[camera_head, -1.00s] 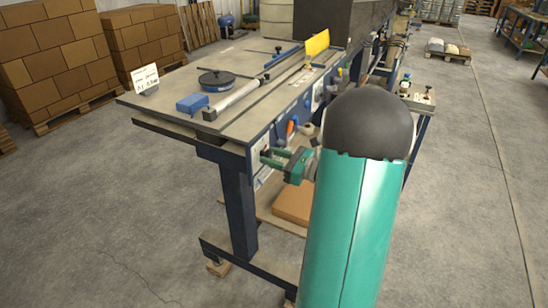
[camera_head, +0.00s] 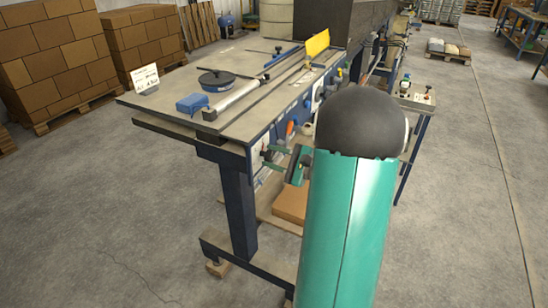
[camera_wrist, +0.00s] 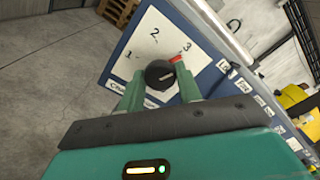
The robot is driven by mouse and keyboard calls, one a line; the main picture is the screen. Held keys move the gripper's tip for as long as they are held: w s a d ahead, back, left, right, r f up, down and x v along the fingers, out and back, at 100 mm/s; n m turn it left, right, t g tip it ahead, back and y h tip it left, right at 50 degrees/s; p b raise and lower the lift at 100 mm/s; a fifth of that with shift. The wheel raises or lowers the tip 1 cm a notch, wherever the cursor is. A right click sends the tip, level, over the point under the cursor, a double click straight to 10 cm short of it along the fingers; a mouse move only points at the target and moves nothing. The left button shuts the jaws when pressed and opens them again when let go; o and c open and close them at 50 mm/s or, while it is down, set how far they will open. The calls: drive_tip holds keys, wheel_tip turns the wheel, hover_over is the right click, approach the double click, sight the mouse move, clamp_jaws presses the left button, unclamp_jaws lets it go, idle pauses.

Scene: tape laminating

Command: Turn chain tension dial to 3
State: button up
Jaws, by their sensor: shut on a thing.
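The chain tension dial (camera_wrist: 160,74) is a round black knob on a white plate (camera_wrist: 150,48) marked 1, 2 and 3 in the wrist view. A small red mark (camera_wrist: 177,59) shows at its edge, on the side toward the 3. My gripper (camera_wrist: 160,84) has its two green fingers on either side of the knob, shut on it. In the head view my gripper (camera_head: 270,159) reaches the near end of the machine's blue side panel. The dial cannot be made out there, and part of the plate's lettering is hidden behind a finger in the wrist view.
The machine table (camera_head: 160,107) carries a black round reel (camera_head: 216,80), a blue block (camera_head: 192,103) and a yellow plate (camera_head: 317,45). A table leg (camera_head: 237,205) stands below the gripper. Stacked cartons (camera_head: 55,60) are at back left. The floor at left is clear.

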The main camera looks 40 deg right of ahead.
drive_tip(key=shift+n, duration=0.8)
drive_tip(key=o, duration=1)
drive_tip(key=shift+c, duration=0.2)
drive_tip(key=v, duration=1.4)
drive_tip(key=shift+w+a, duration=0.1)
drive_tip(key=shift+a, duration=0.05)
